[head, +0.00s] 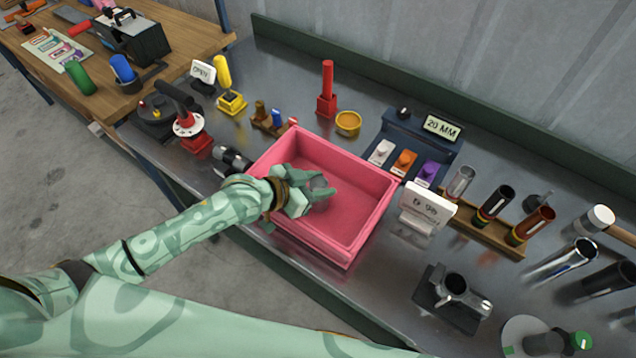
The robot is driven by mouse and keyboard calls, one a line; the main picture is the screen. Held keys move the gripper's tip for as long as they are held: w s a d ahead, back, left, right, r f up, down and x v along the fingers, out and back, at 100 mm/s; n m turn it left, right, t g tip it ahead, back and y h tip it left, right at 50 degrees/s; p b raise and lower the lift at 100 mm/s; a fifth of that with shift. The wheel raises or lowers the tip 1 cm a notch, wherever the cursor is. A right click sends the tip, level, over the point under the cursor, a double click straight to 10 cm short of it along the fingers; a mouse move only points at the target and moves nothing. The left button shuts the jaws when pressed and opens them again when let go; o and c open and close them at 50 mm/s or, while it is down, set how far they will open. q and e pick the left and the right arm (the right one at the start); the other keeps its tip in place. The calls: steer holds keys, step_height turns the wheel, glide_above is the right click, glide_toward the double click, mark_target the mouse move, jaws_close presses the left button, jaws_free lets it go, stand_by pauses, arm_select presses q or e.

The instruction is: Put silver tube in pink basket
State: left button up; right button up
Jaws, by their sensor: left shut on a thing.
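The pink basket (350,248) stands on the metal bench in the middle of the head view. My left gripper (320,187) reaches in from the left, over the near left wall, and is above the basket's floor. Its mint jaws are shut on a small greyish piece, which looks like the end of the silver tube (318,183). The jaws hide most of it, and I cannot tell whether it touches the floor. My right gripper is out of view.
A white sign (428,205) stands close to the basket's right side. A wooden rack (485,232) with several tubes is farther right. A blue switch stand (412,140) and a yellow dish (348,122) are behind. A dark cylinder (233,160) lies at the left.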

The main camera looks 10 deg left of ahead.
arm_select(q)
steer(key=shift+f, duration=0.15)
steer(key=o, duration=1.1)
steer(key=shift+o, duration=0.2)
steer(key=shift+r, duration=0.2)
steer(key=p+v, duration=0.2)
steer(key=v, duration=1)
steer(key=shift+f, duration=0.1)
